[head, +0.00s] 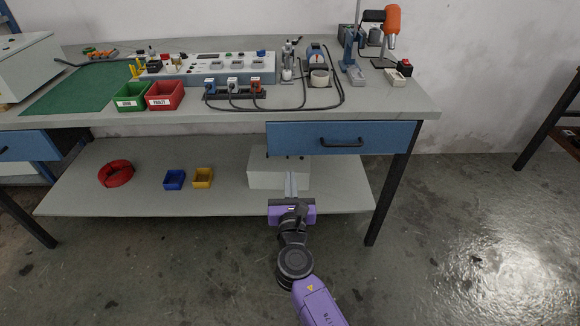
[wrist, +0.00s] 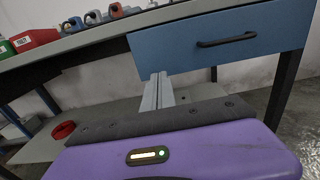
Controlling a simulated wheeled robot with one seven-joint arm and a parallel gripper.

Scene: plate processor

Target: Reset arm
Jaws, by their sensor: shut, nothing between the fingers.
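My arm reaches forward from the bottom of the head view, with a purple wrist. My gripper (head: 291,178) is at its end, in front of the workbench's lower shelf and below the blue drawer (head: 343,137). Its grey fingers are together with nothing between them. In the wrist view my gripper (wrist: 158,82) shows its fingers side by side, pointing toward the bench. The drawer also shows in the wrist view (wrist: 190,50), shut, with a black handle. A white box (head: 265,179) on the lower shelf is partly hidden behind my gripper.
The bench top (head: 400,103) holds a green bin (head: 131,97), a red bin (head: 165,96), a power strip and several tools. The lower shelf (head: 130,200) holds a red coil (head: 116,173), a blue bin (head: 174,180) and a yellow bin (head: 203,178). Floor at the right is clear.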

